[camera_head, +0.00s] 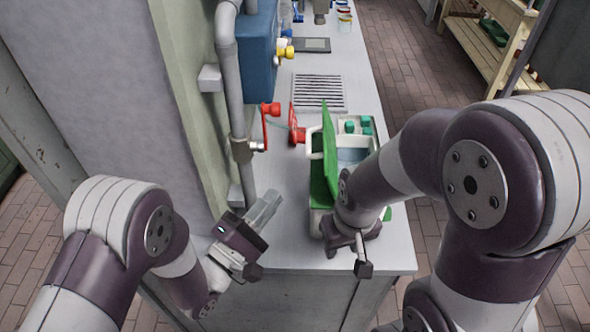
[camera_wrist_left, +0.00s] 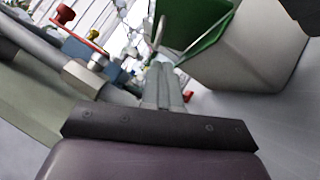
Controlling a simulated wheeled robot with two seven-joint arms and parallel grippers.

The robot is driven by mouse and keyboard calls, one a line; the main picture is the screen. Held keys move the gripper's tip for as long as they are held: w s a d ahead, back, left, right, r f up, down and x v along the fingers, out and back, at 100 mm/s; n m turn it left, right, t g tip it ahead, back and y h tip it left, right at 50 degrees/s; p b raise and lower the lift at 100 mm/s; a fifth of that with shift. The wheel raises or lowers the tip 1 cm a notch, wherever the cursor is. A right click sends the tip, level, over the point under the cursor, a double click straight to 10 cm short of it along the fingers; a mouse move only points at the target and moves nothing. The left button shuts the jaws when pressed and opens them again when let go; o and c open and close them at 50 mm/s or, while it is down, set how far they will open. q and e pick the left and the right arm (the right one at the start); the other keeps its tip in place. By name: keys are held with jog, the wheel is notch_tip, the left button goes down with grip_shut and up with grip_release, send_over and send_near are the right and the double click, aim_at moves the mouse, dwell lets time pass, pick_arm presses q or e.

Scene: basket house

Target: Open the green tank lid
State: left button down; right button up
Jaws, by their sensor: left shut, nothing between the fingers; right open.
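The tank (camera_head: 313,222) is a pale box with green parts on the worktop, partly hidden by my right arm. Its green lid (camera_head: 329,145) stands raised, roughly upright, along the tank's left side. The lid also shows in the left wrist view (camera_wrist_left: 206,40), beside the tank's pale wall (camera_wrist_left: 250,50). My left gripper (camera_head: 268,203) is shut and empty, left of the tank and apart from it; its fingers show in the left wrist view (camera_wrist_left: 163,85). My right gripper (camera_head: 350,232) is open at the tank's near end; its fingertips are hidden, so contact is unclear.
A grey pipe (camera_head: 238,110) with a red valve handle (camera_head: 266,125) runs down the wall left of the tank. The worktop's near left part (camera_head: 290,245) is clear.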

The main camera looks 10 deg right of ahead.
jog(key=shift+s+a+r+p, duration=0.3)
jog(key=shift+a+r, duration=0.1)
jog(key=shift+r, duration=0.15)
pick_arm(q)
jog(key=x, duration=0.8)
jog(key=shift+d+r+p, duration=0.15)
jog(key=shift+r+p, duration=0.05)
jog(key=shift+p, duration=0.2)
pick_arm(e)
jog(key=shift+w+d+r, duration=0.15)
jog(key=shift+r, duration=0.15)
pick_arm(q)
jog(key=shift+w, duration=0.1)
pick_arm(e)
jog(key=shift+d, duration=0.1)
